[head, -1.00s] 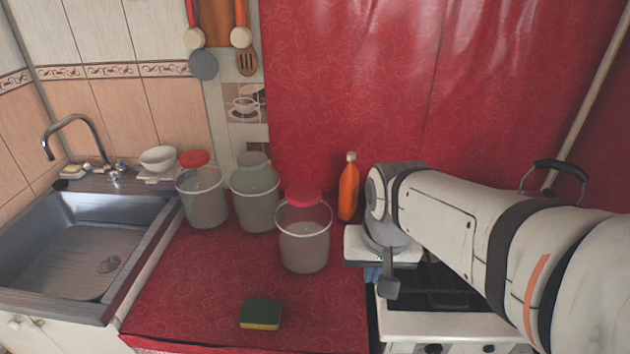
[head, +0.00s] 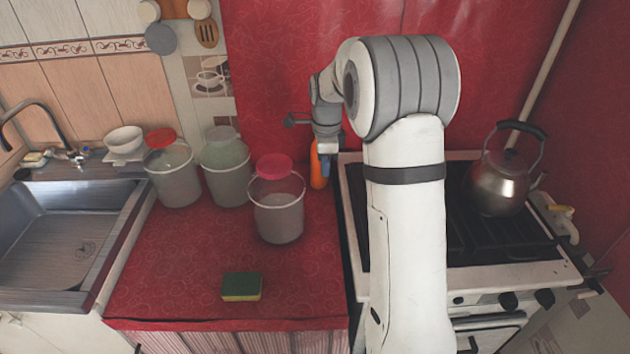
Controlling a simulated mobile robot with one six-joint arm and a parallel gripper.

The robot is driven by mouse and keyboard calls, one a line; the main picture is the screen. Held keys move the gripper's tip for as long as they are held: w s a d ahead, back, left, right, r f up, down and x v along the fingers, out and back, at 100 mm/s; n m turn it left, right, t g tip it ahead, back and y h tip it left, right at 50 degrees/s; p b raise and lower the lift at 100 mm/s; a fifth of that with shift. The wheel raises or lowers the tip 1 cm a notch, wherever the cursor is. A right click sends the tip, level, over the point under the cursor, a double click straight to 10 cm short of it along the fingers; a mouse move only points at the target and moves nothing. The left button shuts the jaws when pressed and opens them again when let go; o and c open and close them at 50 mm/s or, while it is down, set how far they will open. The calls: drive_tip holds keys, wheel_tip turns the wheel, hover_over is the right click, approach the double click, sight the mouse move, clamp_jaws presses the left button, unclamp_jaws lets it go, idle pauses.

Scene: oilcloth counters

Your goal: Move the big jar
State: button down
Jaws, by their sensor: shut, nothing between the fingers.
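Three pale, translucent bucket-like jars stand upright on the red oilcloth counter (head: 185,270). The left jar (head: 175,183) has a red lid above its rim, the middle jar (head: 228,185) a grey-green one. The front jar (head: 278,218), nearest me, has a pinkish-red lid (head: 273,167). They look similar in size, so I cannot tell which is the big one. My gripper (head: 328,160) is shut and empty, high to the right of the front jar and apart from it. It partly covers an orange bottle (head: 318,170); its fingertips are small and hard to make out.
A yellow-green sponge (head: 241,287) lies near the counter's front edge. The sink (head: 70,230) is at left, with a white bowl (head: 124,139) behind it. A stove (head: 500,270) with a metal kettle (head: 500,185) is at right. The counter between sponge and jars is clear.

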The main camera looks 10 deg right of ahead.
drive_tip(key=a+f+p, duration=0.2)
drive_tip(key=a+f, duration=0.2)
drive_tip(key=f, duration=0.5)
drive_tip(key=shift+w+f, duration=0.2)
drive_tip(key=shift+w, duration=0.15)
drive_tip(key=w+a, duration=0.2)
drive_tip(key=a, duration=0.8)
drive_tip(key=w+a+b, duration=0.1)
drive_tip(key=a, duration=1)
drive_tip(key=shift+w+a, duration=0.25)
drive_tip(key=shift+w, duration=0.15)
drive_tip(key=shift+d, duration=0.1)
